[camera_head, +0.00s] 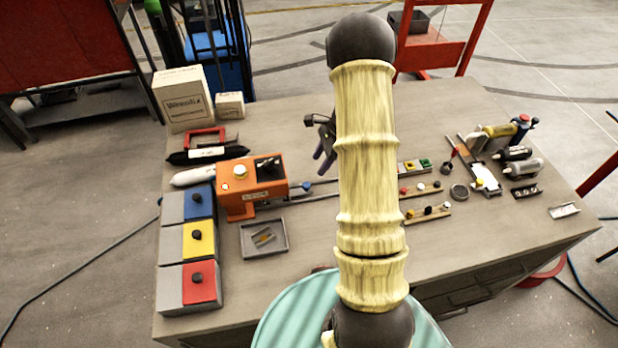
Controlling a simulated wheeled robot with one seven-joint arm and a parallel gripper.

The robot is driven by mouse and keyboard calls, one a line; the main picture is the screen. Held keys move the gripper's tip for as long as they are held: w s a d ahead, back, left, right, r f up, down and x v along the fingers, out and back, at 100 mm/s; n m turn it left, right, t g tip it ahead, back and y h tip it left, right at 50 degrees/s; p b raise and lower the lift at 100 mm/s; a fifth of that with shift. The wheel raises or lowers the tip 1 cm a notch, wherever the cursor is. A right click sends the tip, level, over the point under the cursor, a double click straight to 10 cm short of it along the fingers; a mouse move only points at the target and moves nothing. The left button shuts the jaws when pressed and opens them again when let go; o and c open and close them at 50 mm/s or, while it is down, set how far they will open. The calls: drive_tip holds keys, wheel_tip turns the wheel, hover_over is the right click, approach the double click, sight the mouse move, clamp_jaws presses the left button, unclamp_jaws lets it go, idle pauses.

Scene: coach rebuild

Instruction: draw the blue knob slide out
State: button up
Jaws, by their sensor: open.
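A small blue knob (307,187) sits at the right side of an orange housing (237,202) on the table, at the end of a short slide. Thin rails (322,196) run right from the housing and pass behind my arm. My gripper (323,160) shows partly at the left edge of my arm, above and a little right of the blue knob. Its dark purple fingers are apart and nothing shows between them. It is clear of the knob. The rest of the gripper is hidden behind my arm.
Blue, yellow and red lidded boxes (172,245) stand along the left edge. A grey tray (246,251) lies in front of the housing. Cartons (184,99) stand at the back left. Tools and small parts crowd the right side. The table's front middle is mostly clear.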

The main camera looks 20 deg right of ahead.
sight(307, 184)
drive_tip(key=p+x, duration=0.2)
drive_tip(key=x, duration=0.7)
drive_tip(key=shift+f, duration=0.25)
clamp_jaws()
